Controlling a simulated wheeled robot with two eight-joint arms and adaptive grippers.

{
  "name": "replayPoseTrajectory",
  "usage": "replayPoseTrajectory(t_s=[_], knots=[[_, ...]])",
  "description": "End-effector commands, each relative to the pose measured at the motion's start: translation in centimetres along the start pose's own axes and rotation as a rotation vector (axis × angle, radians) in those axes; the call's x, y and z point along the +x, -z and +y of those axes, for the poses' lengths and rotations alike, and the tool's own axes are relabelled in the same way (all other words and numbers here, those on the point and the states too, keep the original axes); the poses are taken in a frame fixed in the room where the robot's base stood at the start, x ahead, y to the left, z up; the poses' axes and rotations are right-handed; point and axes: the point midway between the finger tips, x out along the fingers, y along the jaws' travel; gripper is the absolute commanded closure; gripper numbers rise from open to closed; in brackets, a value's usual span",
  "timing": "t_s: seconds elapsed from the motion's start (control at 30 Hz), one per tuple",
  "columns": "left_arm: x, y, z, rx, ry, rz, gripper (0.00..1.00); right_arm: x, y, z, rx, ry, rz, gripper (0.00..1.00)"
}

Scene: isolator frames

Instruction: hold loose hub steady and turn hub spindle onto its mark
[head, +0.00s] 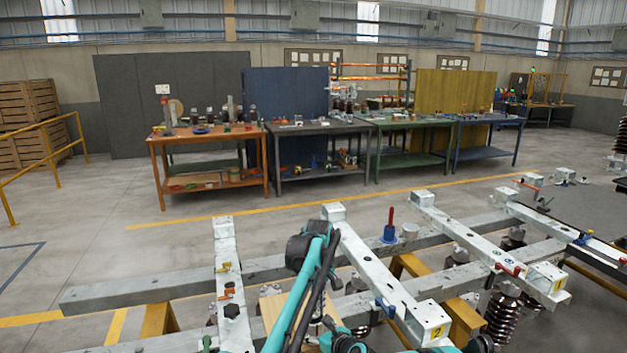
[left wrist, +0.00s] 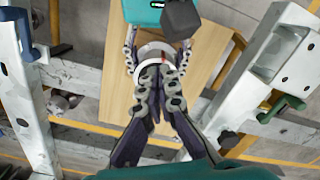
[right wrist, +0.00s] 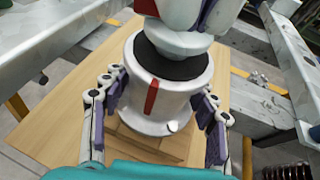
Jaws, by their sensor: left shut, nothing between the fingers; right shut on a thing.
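The hub (right wrist: 177,95) is a white cylinder with a black top and a red mark on its side, on a wooden board (right wrist: 70,100) in the right wrist view. My right gripper (right wrist: 158,105) is shut on the hub, a finger on either side. A white flanged piece (right wrist: 180,42), likely the spindle, sits above the black top, with red and blue parts at the picture edge. In the left wrist view my left gripper (left wrist: 160,80) is shut and empty, its fingers in front of the hub (left wrist: 153,50) and covering part of it. In the head view my arms hide the hub.
White frame beams (head: 380,275) flank the board on both sides.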

Motion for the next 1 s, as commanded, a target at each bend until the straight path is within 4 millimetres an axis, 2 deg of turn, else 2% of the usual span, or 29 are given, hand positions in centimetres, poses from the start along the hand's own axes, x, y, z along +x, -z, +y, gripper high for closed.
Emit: replayPoseTrajectory(t_s=[1.0], knots=[[0.0, 0.0, 2.5, 0.001, 0.000, 0.000, 1.00, 0.0, 0.0, 0.0, 0.000, 0.000, 0.000, 1.00]])
